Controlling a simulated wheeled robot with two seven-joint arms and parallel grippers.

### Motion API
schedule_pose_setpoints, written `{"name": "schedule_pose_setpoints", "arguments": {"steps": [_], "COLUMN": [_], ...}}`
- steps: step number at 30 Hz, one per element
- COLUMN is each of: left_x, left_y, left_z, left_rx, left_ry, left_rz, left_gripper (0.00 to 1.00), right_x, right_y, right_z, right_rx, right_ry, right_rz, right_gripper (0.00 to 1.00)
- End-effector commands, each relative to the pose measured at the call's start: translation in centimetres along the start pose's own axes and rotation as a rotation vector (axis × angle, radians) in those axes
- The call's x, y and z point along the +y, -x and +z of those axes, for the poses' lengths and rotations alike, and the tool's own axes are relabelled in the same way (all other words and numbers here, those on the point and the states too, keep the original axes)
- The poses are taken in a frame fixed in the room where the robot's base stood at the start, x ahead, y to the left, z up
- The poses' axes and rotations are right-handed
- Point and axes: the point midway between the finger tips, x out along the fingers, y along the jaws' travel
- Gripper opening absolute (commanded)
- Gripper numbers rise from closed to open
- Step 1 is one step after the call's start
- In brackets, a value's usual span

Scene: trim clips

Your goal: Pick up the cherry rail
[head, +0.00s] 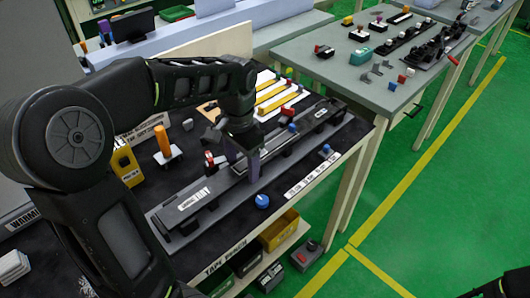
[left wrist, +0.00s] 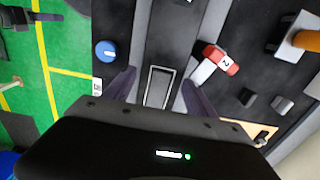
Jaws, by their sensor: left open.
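No rail of a clear cherry-red colour shows. A long dark grey rail (head: 222,182) lies along a grey fixture on the near bench, with a white label at its near end. My left gripper (head: 243,162) is over this rail, pointing down. In the left wrist view the gripper (left wrist: 158,92) is open, one finger on each side of the dark bar (left wrist: 170,35), which carries a pale-rimmed rectangle. I cannot tell whether the fingers touch it. A red and white clip marked 2 (left wrist: 218,60) sits beside the right finger; it also shows in the head view (head: 209,160).
A blue knob (head: 262,201) stands at the bench's near edge. An orange-handled tool (head: 162,141) and yellow holder (head: 124,165) are at left. Yellow strips (head: 279,97) lie behind. A second bench (head: 347,72) holds clips and a rail. Green floor is free at right.

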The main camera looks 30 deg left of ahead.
Motion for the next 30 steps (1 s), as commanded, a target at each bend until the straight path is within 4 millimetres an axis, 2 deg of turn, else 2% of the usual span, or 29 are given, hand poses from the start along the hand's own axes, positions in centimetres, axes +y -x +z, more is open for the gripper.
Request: {"name": "schedule_pose_setpoints", "arguments": {"steps": [17, 30], "left_x": [-0.01, -0.01], "left_y": [-0.01, 0.0], "left_z": [0.0, 0.0], "left_rx": [0.0, 0.0], "left_ry": [0.001, 0.001], "left_rz": [0.0, 0.0], "left_gripper": [0.65, 0.29], "right_x": [0.0, 0.0], "right_y": [-0.01, -0.01], "right_z": [0.0, 0.0], "right_rx": [0.0, 0.0], "right_ry": [0.0, 0.0], "right_rz": [0.0, 0.0], "right_gripper": [0.36, 0.36]}}
